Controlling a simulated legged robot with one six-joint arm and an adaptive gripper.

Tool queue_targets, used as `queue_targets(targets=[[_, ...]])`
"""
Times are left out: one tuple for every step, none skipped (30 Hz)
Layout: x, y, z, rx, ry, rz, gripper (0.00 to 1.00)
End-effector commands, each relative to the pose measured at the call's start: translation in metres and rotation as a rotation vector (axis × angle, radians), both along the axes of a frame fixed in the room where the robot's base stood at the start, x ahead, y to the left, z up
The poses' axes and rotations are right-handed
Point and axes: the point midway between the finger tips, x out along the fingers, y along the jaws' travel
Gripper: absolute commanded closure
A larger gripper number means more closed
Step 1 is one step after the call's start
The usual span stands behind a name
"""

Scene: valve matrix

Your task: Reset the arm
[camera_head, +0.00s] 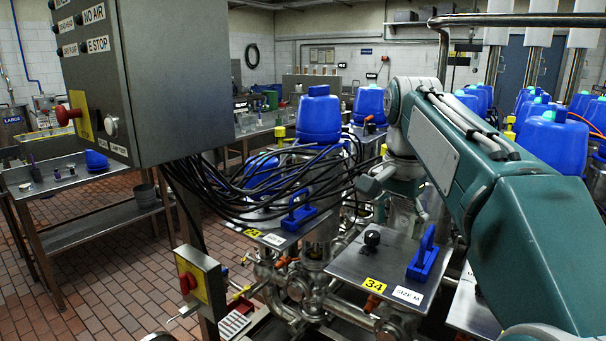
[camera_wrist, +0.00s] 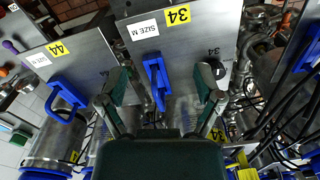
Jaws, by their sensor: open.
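My gripper (camera_wrist: 163,82) is open in the wrist view, its two fingers spread apart with nothing held between them. Beyond the fingers is a grey metal plate (camera_wrist: 205,38) labelled 34 and SIZE M. A blue handle (camera_wrist: 157,80) on it shows between the fingers, and a black knob (camera_wrist: 219,70) shows by the right finger. Whether the fingers touch anything is unclear. In the head view my teal arm reaches in from the right and bends down above the valves. There the same plate (camera_head: 345,262) sits lower centre with its blue handle (camera_head: 423,255).
A grey control box (camera_head: 160,70) with a red knob hangs upper left. Black cables (camera_head: 270,185) bunch left of my arm. Blue-capped valves (camera_head: 320,115) stand behind and right. A second plate (camera_wrist: 65,65), labelled 44, lies left in the wrist view. Brick floor (camera_head: 110,270) is open at left.

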Motion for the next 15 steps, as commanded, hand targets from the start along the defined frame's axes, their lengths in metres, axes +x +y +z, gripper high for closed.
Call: queue_targets(targets=[[-0.004,0.000,-0.001,0.000,-0.006,0.012,0.16],[-0.006,0.000,-0.001,-0.001,-0.011,0.019,0.16],[-0.008,0.000,-0.002,-0.001,-0.018,0.030,0.16],[-0.010,0.000,-0.002,-0.001,-0.024,0.040,0.16],[-0.013,0.000,-0.003,-0.001,-0.029,0.049,0.16],[-0.016,0.000,-0.004,-0.002,-0.038,0.062,0.16],[-0.019,0.000,-0.006,-0.003,-0.043,0.074,0.16],[-0.022,0.000,-0.006,-0.004,-0.050,0.085,0.16],[-0.025,0.000,-0.008,-0.005,-0.059,0.101,0.16],[-0.029,0.000,-0.010,-0.006,-0.067,0.114,0.16],[-0.032,0.000,-0.011,-0.007,-0.075,0.127,0.16],[-0.037,0.000,-0.013,-0.009,-0.086,0.147,0.16],[-0.041,0.000,-0.016,-0.011,-0.095,0.163,0.16],[-0.045,0.000,-0.018,-0.013,-0.105,0.180,0.16],[-0.052,0.000,-0.021,-0.016,-0.120,0.206,0.16]])
